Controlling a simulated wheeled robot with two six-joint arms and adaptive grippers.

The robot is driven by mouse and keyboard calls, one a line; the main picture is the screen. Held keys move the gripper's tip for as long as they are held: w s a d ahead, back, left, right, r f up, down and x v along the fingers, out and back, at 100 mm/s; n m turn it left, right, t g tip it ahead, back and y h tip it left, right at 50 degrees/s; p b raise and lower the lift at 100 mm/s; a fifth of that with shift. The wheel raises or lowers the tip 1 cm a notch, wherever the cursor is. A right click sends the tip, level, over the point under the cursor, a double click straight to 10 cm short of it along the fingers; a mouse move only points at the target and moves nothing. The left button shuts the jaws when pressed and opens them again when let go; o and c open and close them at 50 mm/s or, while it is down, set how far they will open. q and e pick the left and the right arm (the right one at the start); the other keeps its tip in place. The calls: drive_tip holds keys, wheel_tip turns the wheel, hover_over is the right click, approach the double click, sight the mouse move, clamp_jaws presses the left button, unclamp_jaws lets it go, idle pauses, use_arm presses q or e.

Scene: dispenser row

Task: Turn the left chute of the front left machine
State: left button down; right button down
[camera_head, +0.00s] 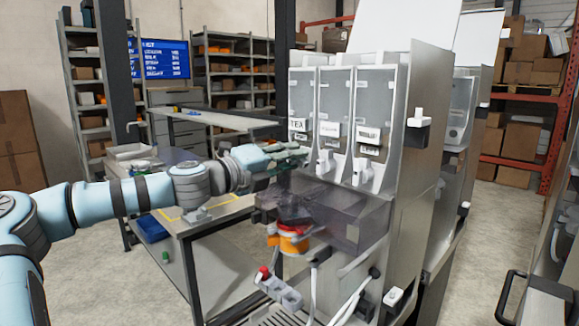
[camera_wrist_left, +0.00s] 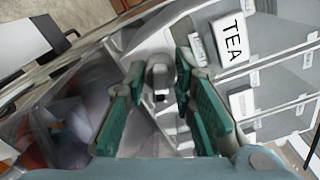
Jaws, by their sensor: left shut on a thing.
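The front left machine (camera_head: 392,85) is a tall grey dispenser with three clear-fronted compartments, each above a white chute. My left gripper (camera_head: 297,156) is at the left compartment, at chute height, and hides most of the left chute. In the left wrist view, the green-padded fingers of my left gripper (camera_wrist_left: 160,100) stand on both sides of the small grey-white left chute (camera_wrist_left: 160,80) and are shut on it. A TEA label (camera_wrist_left: 234,38) is on the compartment beside it. The middle chute (camera_head: 325,162) and right chute (camera_head: 364,172) are free. My right gripper is not in view.
Below the chutes is a dark see-through box (camera_head: 345,215) with an orange part (camera_head: 291,241) by it. A grey workbench (camera_head: 215,215) stands left of the machine. Another machine (camera_head: 462,105) is behind on the right. Shelves line the back.

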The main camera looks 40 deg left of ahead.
use_arm(q)
drive_tip(key=shift+m, duration=0.6)
drive_tip(key=c, duration=1.7)
unclamp_jaws()
